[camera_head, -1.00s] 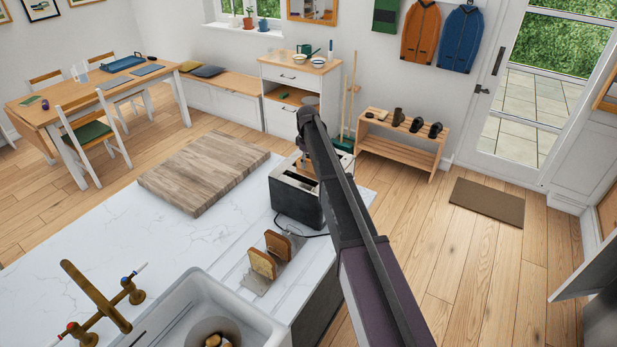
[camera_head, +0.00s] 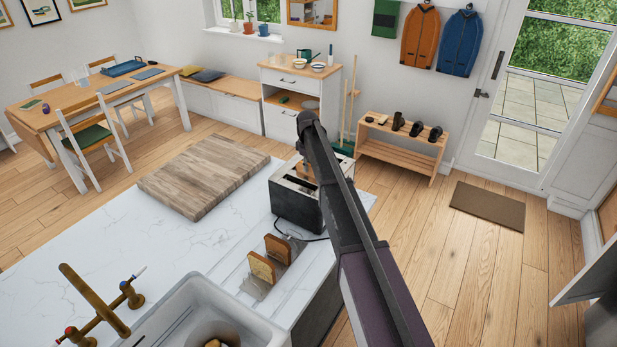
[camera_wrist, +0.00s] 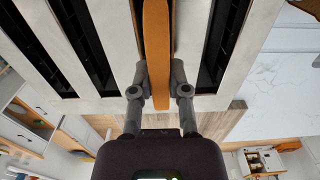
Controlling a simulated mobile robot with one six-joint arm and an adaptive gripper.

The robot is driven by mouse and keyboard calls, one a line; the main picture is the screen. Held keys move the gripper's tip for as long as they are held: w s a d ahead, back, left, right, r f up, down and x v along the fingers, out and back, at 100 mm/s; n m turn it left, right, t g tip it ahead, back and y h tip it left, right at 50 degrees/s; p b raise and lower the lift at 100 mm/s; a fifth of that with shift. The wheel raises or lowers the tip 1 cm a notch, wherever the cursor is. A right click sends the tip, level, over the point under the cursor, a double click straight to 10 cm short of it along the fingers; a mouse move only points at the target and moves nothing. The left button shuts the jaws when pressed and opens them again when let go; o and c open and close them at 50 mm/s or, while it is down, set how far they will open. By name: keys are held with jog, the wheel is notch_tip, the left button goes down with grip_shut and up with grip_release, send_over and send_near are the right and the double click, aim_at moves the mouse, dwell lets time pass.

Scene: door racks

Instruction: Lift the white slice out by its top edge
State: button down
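The toaster (camera_head: 296,203) stands at the counter's right edge, behind the rack. A slice with a brown crust (camera_wrist: 157,35) stands in one of its slots; its crust also shows in the head view (camera_head: 305,172). Its crumb face is hidden, so I cannot tell whether it is the white one. My gripper (camera_wrist: 160,78) is over the toaster with one finger on each side of the slice's top edge, both appearing to touch it. In the head view my arm hides most of the gripper.
A wooden board (camera_head: 203,177) lies left of the toaster. The sink (camera_head: 205,310) and brass tap (camera_head: 95,300) are at the front. A dark cord runs beside the rear slice. The marble counter (camera_head: 120,235) is clear between board and tap.

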jog(key=shift+r, duration=0.1)
dwell(0.3)
notch_tip(320, 180, up, 10)
jog(key=p, duration=1)
